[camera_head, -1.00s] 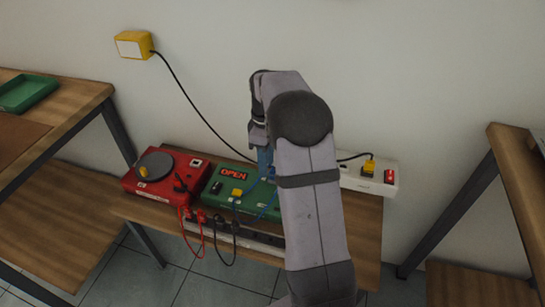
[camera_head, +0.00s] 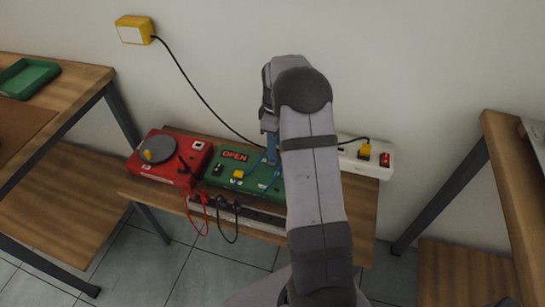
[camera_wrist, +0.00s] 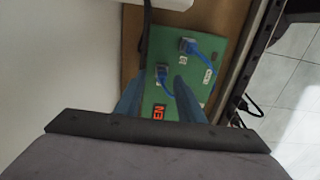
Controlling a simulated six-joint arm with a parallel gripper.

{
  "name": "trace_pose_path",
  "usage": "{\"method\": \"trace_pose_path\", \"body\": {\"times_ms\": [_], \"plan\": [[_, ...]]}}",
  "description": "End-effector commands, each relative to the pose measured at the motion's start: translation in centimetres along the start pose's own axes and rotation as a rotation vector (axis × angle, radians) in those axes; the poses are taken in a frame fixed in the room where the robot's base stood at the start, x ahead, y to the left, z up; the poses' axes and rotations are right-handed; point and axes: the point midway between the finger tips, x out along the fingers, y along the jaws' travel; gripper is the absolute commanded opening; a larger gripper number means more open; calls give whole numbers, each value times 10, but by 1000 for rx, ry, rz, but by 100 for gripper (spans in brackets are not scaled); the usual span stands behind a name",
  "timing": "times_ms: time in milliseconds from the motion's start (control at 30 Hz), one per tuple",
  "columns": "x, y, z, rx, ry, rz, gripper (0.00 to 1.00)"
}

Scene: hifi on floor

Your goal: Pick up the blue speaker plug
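The green box (camera_head: 216,176) with a lit OPEN display stands on the low bench, and a blue cable (camera_head: 256,177) lies over its top. In the wrist view, one blue plug (camera_wrist: 187,45) sits on the green box (camera_wrist: 207,50) with its cable bending right. A second blue plug (camera_wrist: 162,72) shows between my fingertips, beyond them or level with them; I cannot tell which. My gripper (camera_wrist: 160,82) has its blue fingers apart. In the head view my gripper (camera_head: 271,150) points down over the green box, and my arm hides the box's right part.
A red turntable box (camera_head: 180,176) stands left of the green box. A white unit (camera_head: 376,155) with a yellow plug is at the right. Red and black cables hang in front by a power strip (camera_head: 262,217). A black cable (camera_head: 195,90) runs from a yellow wall box (camera_head: 134,30).

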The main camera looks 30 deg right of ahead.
Motion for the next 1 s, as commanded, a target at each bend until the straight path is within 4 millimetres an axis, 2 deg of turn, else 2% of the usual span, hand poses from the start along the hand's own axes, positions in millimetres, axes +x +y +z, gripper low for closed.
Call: {"method": "trace_pose_path", "body": {"times_ms": [300, 400, 700, 733, 867, 1000], "plan": [[39, -5, -5, 1, -2, -4, 35], [46, -5, -5, 0, -1, -3, 35], [49, -4, -5, 0, -1, -2, 35], [49, -4, -5, 0, -1, -2, 30], [49, -4, -5, 0, -1, -2, 0], [49, -4, -5, 0, -1, -2, 0]]}}
